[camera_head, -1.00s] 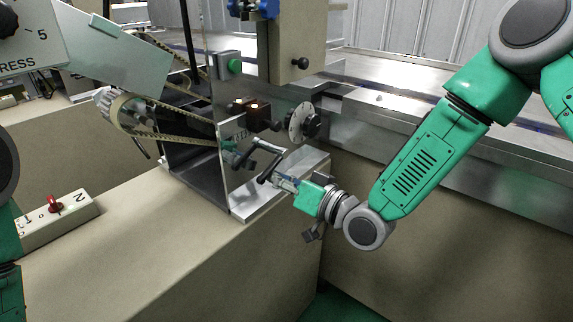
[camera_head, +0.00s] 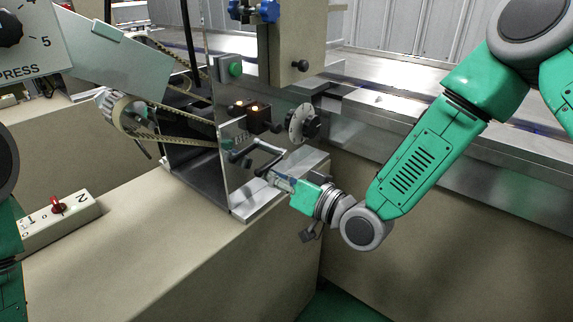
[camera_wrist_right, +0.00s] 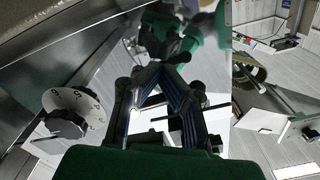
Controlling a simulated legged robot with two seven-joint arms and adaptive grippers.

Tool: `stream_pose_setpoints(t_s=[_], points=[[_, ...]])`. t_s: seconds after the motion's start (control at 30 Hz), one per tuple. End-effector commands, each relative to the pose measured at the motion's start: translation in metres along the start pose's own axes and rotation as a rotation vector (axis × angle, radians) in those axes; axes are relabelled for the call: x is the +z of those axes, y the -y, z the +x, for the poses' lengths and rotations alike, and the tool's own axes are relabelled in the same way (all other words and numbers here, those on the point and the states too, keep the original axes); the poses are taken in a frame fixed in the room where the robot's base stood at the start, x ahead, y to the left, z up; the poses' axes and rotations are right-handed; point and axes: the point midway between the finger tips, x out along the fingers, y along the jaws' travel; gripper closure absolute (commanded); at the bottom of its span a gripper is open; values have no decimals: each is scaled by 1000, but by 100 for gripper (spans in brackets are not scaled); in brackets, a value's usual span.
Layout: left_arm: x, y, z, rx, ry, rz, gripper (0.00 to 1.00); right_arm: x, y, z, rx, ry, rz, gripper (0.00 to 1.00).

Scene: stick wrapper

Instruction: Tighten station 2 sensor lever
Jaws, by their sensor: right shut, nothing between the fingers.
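A black L-shaped lever (camera_head: 271,165) sticks out from the shiny metal plate (camera_head: 236,192) of the station; its free arm slants down to the left. The plate mirrors it. My right gripper (camera_head: 276,179) is shut and empty, its fingertips close beside the lower end of the lever arm. I cannot tell whether they touch it. In the right wrist view its dark fingers (camera_wrist_right: 162,74) come together in front of the shiny plate, which shows green and dark reflections. My left gripper is out of view; only part of my left arm shows at the left edge.
A numbered round dial (camera_head: 301,123) with a black knob is just above the lever; it also shows in the right wrist view (camera_wrist_right: 75,116). A box with a lit orange lamp (camera_head: 254,107) is beside it.

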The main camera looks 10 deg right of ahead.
Motion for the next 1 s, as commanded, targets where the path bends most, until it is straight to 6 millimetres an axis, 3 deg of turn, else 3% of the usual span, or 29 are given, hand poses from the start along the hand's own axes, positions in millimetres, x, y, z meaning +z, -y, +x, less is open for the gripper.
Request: stream_pose_setpoints(t_s=[0.8, 1.0], points=[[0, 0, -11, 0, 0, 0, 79, 0, -1, -63, 2, 0, 1, 100], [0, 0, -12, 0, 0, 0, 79, 0, -1, -70, 1, 0, 0, 100]])
